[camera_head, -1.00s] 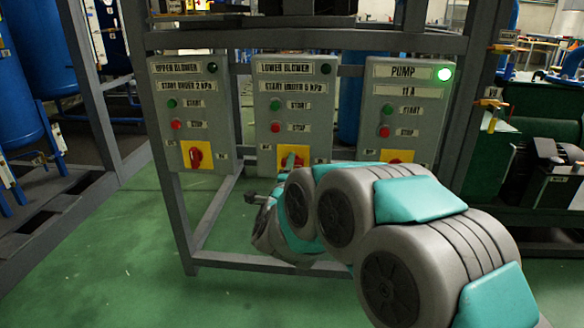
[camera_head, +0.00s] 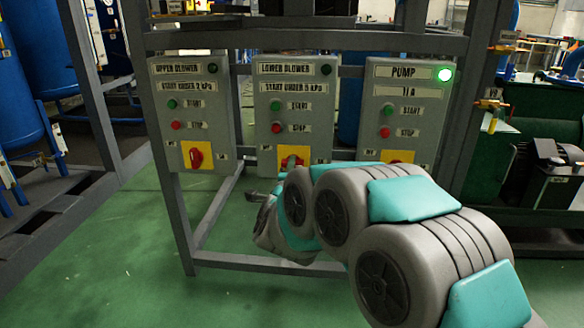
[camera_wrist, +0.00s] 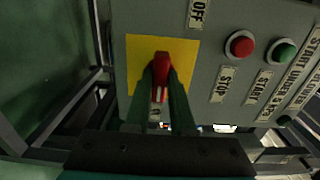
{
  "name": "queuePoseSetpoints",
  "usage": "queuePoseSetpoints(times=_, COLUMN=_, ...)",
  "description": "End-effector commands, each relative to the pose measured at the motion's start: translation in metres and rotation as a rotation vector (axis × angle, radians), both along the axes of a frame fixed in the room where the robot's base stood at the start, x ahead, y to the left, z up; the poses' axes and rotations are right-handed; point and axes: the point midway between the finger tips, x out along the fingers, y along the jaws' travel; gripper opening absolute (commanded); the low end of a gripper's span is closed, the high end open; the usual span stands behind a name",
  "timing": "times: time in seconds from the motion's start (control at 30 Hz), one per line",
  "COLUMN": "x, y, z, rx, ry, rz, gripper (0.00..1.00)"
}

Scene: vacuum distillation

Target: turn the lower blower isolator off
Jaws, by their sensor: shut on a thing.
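The lower blower box (camera_head: 268,105) stands in the middle of the panel row. Its isolator has a yellow plate (camera_wrist: 135,55) and a red handle (camera_wrist: 162,72). My gripper (camera_wrist: 162,82) is at this isolator, with its two dark green fingers shut on the handle from both sides. In the wrist view the handle runs roughly up the picture, and the OFF label (camera_wrist: 197,13) sits above the plate, to its right. In the head view my arm and gripper cover most of the isolator, so the handle's angle is hard to read there.
The upper blower box (camera_head: 222,115) is to the left, its red handle (camera_head: 196,155) upright. The pump box (camera_head: 430,125) is to the right, its lamp (camera_head: 445,75) lit green. Red stop (camera_wrist: 239,46) and green start (camera_wrist: 283,53) buttons are close to my gripper. A grey frame surrounds the boxes.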

Motion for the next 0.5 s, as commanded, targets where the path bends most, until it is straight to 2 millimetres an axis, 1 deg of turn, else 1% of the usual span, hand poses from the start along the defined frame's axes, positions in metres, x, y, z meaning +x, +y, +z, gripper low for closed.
queuePoseSetpoints(times=0.33, x=-0.0001, y=0.0000, z=-0.0004, rx=-0.007, ry=0.001, rz=0.000, gripper=0.00)
queuePoseSetpoints(times=0.5, x=-0.0001, y=-0.0001, z=0.0001, rx=-0.051, ry=0.004, rz=0.000, gripper=0.00)
